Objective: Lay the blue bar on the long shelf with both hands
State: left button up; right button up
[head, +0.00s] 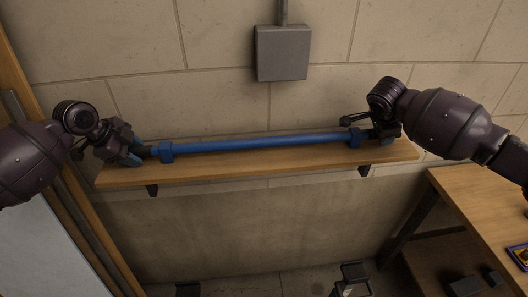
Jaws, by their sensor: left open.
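The blue bar (260,143) runs lengthwise along the long wooden shelf (250,163), near the wall. It appears to rest on the board, though any small gap under it is hard to tell. It has a blue collar near each end and dark ends. My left gripper (138,154) is open at the bar's left end, its fingers beside the dark end piece. My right gripper (372,135) is at the bar's right end. Its fingers are small and partly hidden by the bar end and my wrist, so its opening is unclear.
A grey box (282,53) is fixed to the block wall above the shelf. Brackets (152,190) hold the shelf from below. A wooden table (485,205) stands at the lower right, and a wood-framed panel (50,240) at the left. The wall under the shelf is clear.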

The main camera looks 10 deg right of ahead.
pick_arm(q)
jog(key=shift+s+f, duration=0.25)
jog(key=shift+f, duration=0.3)
jog(key=shift+s+f, duration=0.2)
jog(key=shift+f, duration=0.3)
pick_arm(e)
jog(key=shift+s+a+f, duration=0.1)
jog(key=shift+s+f, duration=0.1)
jog(key=shift+f, duration=0.3)
jog(key=shift+s+f, duration=0.2)
jog(key=shift+f, duration=0.3)
jog(key=shift+a, duration=0.1)
jog(key=shift+a+r, duration=0.25)
jog(key=shift+r, duration=0.5)
jog(key=v, duration=0.5)
jog(key=shift+w+d+r, duration=0.1)
jog(key=shift+w+r, duration=0.05)
jog(key=shift+r, duration=0.35)
pick_arm(q)
jog(key=w+v, duration=0.1)
jog(key=v, duration=0.8)
jog(key=shift+d+r, duration=0.2)
jog(key=shift+r, duration=0.35)
pick_arm(e)
jog(key=shift+a+r, duration=0.15)
jog(key=shift+r, duration=0.4)
jog(key=shift+a+r, duration=0.15)
jog(key=shift+r, duration=0.4)
pick_arm(q)
jog(key=shift+w, duration=0.1)
